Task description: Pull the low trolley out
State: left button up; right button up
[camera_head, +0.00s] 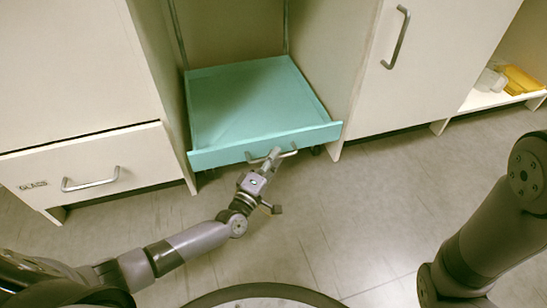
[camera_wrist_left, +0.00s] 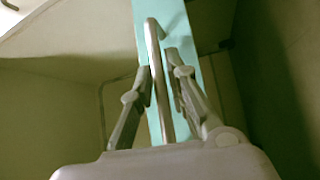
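The low trolley is a teal open tray (camera_head: 255,95) in the open bay between two cream cabinets. Its front panel (camera_head: 225,155) is at the bay's mouth and overlaps the edges of the side panels. A grey bar handle (camera_head: 290,153) is on the panel; it also shows in the left wrist view (camera_wrist_left: 152,40). My left gripper (camera_head: 272,158) is at this handle.
A drawer (camera_head: 95,165) with a handle is on the left. A cabinet door with a handle (camera_head: 398,40) is on the right. Yellow and white items (camera_head: 520,82) sit on a low shelf at far right. The floor (camera_head: 330,210) before the trolley is clear.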

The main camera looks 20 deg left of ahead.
pick_arm(q)
grip_shut()
dwell(0.5)
